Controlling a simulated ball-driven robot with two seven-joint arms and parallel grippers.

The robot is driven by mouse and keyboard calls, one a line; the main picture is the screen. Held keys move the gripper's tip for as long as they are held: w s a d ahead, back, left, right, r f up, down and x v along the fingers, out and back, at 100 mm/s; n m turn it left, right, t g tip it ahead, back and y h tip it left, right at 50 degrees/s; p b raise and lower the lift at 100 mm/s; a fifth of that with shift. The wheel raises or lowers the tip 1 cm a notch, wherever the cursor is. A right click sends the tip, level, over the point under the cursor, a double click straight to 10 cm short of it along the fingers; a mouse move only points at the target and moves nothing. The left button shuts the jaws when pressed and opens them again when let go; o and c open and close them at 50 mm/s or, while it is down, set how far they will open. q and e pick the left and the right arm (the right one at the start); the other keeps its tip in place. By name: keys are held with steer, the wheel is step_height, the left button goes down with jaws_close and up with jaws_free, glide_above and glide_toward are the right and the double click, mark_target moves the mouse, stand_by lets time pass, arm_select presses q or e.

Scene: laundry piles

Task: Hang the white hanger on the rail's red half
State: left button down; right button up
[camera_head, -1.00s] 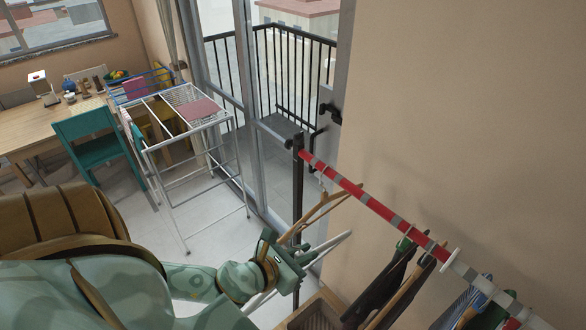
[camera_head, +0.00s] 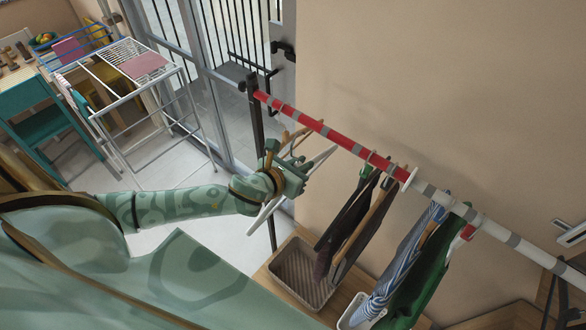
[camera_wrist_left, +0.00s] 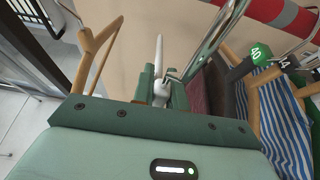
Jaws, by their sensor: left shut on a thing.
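My left gripper (camera_head: 292,180) is shut on the white hanger (camera_head: 322,158), below the red half of the rail (camera_head: 335,135). One white arm of the hanger sticks out past the gripper to the upper right and another part shows below it. In the left wrist view the white hanger (camera_wrist_left: 159,55) stands between the fingers, and its metal hook (camera_wrist_left: 217,40) rises close to the red-and-grey rail (camera_wrist_left: 283,12). I cannot tell whether the hook touches the rail. My right gripper is not in view.
A bare wooden hanger (camera_wrist_left: 88,50) hangs left of my gripper. Dark garments (camera_head: 347,220) hang right of it on the red half. A white disc (camera_head: 411,178) divides red from the white half (camera_head: 490,227), which holds striped and green clothes. A basket (camera_head: 300,272) stands below.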

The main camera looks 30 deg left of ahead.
mark_target(320, 155)
arm_select(q)
steer(key=w+b, duration=0.1)
steer(key=w, duration=0.1)
steer(key=w+d+b, duration=0.1)
steer(key=w, duration=0.2)
steer(key=w+f+b, duration=0.1)
steer(key=w, duration=0.2)
steer(key=shift+w+d, duration=0.15)
steer(key=shift+w, duration=0.05)
steer(key=shift+s+f+b, duration=0.1)
steer(key=shift+f+b, duration=0.7)
steer(key=c, duration=1.3)
jaws_free()
steer(key=shift+s+a+p, duration=0.15)
steer(key=shift+s+p, duration=0.2)
steer(key=shift+s, duration=0.35)
steer(key=shift+s+a+p, duration=0.1)
steer(key=shift+s+p, duration=0.2)
steer(key=shift+s, duration=0.4)
steer(key=shift+s+a+p, duration=0.2)
steer(key=shift+s+p, duration=0.25)
steer(key=shift+s, duration=0.9)
steer(key=shift+s+a+p, duration=0.2)
steer(key=shift+s+p, duration=0.05)
steer(key=shift+s, duration=1.1)
steer(key=shift+s+a+p, duration=0.15)
steer(key=shift+s+p, duration=0.05)
steer(key=shift+s, duration=1.15)
